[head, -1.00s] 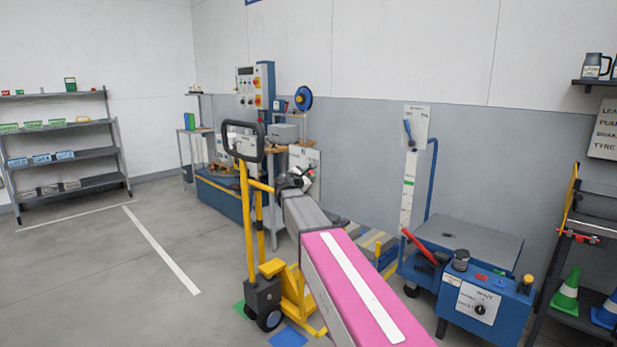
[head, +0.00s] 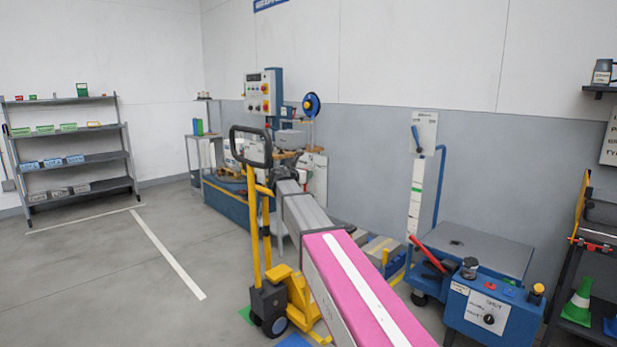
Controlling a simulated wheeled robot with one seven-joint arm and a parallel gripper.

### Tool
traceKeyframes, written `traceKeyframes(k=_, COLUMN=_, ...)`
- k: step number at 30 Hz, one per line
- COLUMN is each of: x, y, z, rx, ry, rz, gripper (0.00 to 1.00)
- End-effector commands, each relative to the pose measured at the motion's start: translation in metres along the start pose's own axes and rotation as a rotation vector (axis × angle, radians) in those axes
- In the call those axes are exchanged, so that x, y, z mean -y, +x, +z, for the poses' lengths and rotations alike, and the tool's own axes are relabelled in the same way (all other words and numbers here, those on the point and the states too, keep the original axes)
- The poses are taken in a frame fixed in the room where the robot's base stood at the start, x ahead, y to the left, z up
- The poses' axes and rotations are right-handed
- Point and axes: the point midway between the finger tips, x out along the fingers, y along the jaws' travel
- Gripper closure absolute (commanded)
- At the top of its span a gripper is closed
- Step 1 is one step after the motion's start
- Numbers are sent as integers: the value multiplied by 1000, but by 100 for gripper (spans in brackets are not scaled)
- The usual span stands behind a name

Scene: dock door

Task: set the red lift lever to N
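A red lever (head: 427,252) slants up to the left from the side of the blue lift cart (head: 450,298). A yellow pallet truck (head: 254,215) stands upright left of my arm, with a dark loop handle (head: 250,147) on top. I cannot make out a red lever or an N mark on that handle. My gripper (head: 282,163), dark and small at the far end of my pink and grey arm, appears just right of the loop handle. It is far left of the red lever on the cart. Its fingers are too small to read, and I cannot tell whether it touches anything.
A workbench (head: 228,193) and control box (head: 263,92) stand behind the handle. A blue lever (head: 416,137) is on a white panel above the cart. A dark rack (head: 577,260) with cones is at right. The floor at left is clear up to the shelves (head: 75,159).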

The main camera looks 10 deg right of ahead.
Motion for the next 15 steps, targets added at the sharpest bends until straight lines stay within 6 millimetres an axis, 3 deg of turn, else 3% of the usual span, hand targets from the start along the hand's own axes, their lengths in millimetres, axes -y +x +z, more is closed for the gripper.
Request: traceKeyframes(k=15, x=-6, y=1, z=0, rx=-10, ry=-51, rz=-7, gripper=100)
